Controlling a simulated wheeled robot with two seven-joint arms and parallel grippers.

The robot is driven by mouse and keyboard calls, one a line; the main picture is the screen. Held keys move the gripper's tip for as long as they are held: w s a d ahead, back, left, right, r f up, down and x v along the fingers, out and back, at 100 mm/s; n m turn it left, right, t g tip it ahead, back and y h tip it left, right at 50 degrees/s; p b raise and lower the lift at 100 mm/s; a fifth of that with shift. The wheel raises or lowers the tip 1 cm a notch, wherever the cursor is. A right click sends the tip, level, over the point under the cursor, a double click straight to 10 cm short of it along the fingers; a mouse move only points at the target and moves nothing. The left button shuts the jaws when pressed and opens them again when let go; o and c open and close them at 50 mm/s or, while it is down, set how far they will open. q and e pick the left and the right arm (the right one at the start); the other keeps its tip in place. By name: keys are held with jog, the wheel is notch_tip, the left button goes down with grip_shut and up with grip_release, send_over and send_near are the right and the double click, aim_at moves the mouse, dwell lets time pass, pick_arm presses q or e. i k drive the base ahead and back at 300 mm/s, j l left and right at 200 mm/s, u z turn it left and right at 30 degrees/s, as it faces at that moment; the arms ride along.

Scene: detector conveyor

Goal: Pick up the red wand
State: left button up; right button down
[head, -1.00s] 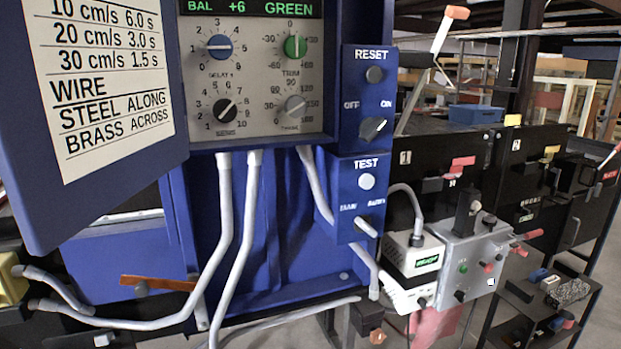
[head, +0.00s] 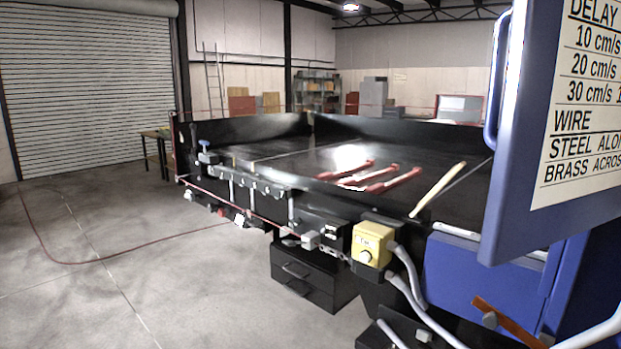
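Red wand-like pieces with pale middles lie close together on the black conveyor bed (head: 280,160) in the middle of the head view. One red piece (head: 393,180) lies nearest the right, and another (head: 345,170) lies to its left. I cannot tell which of them is the red wand. Neither of my grippers is in view.
A pale wooden stick (head: 437,190) leans at the bed's near right edge. A yellow box (head: 372,244) is mounted below it. The blue panel door (head: 520,130) stands open at the right. Black drawers (head: 315,278) sit under the bed. The floor at the left is mostly clear.

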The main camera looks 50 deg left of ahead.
aim_at(349, 182)
jog(key=u, duration=1.25)
